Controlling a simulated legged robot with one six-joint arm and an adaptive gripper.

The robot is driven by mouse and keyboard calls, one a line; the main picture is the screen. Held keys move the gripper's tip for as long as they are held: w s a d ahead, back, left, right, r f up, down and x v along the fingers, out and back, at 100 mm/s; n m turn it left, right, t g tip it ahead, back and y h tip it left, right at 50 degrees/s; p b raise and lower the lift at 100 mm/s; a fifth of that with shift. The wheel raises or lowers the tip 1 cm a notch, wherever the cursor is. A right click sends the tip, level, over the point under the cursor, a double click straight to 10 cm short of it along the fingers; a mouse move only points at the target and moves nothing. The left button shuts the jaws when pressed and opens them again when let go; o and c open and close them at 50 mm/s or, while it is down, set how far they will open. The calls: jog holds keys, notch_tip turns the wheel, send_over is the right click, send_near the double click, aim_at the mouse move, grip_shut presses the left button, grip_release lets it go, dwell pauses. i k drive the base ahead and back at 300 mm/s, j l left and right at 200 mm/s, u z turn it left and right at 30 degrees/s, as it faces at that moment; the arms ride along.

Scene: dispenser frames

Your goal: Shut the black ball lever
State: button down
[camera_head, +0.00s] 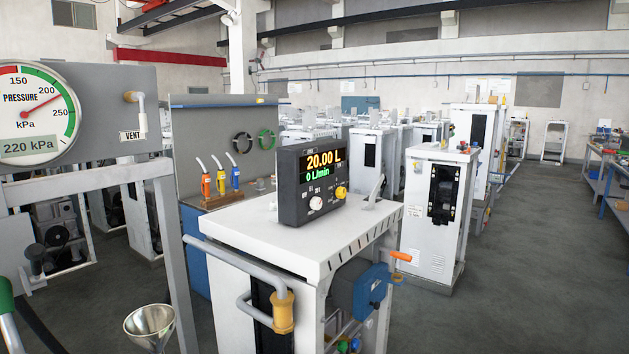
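Small coloured knobs (349,345) show at the bottom edge, partly cut off. My gripper is not in view.
A pressure gauge (38,112) reading 220 kPa and a VENT handle (139,112) are on a grey panel at left. A yellow-ended pipe (283,312) juts from the frame's front. A metal funnel (150,325) stands lower left. Floor (520,290) is clear at right.

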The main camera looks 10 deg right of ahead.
aim_at(34, 253)
jog(key=u, duration=1.55)
jog(key=i+l, duration=0.45)
jog(key=i+l+z, duration=0.05)
